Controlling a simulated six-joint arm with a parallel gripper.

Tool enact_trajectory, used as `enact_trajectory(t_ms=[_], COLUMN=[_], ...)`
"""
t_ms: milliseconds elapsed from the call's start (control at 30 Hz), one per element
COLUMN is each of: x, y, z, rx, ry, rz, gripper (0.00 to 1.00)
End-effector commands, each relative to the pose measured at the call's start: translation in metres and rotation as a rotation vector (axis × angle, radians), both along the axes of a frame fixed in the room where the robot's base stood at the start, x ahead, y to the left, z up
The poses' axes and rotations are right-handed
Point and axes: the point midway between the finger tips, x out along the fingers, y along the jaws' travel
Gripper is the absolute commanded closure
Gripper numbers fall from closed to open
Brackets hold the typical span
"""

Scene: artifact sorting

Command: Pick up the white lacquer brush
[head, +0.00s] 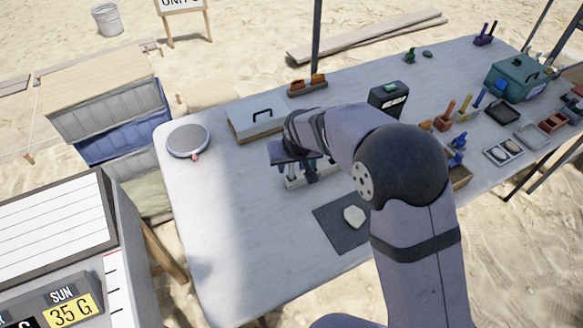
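My gripper (305,172) points down over a pale holder (293,184) near the middle of the table. Small upright items, some with green parts, show between the gripper and the holder, but they are too small and too covered to name. I cannot make out a white lacquer brush; my arm hides part of this area. The fingers are too small and dark to show whether they are open or shut, or whether they touch anything.
A dark mat (335,232) with a pale stone (354,217) lies in front of the holder. A flat case (255,117) is behind it. A round grey disc (188,140) sits at left. Several tools and trays crowd the right; the table's left front is clear.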

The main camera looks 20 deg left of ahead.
Motion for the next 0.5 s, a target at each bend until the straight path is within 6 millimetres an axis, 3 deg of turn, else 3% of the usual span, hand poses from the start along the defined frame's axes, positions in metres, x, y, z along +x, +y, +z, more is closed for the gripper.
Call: enact_trajectory(t_ms=[133, 400, 433, 500], x=[0.0038, 0.0047, 0.0046, 0.0046], y=[0.002, 0.0026, 0.0026, 0.0026], z=[-0.0104, -0.0126, -0.0125, -0.0125], rx=[0.0, 0.001, 0.001, 0.001], ry=[0.0, -0.001, -0.001, -0.001], rz=[-0.001, -0.001, -0.001, -0.001], gripper=[0.64, 0.64, 0.66, 0.83])
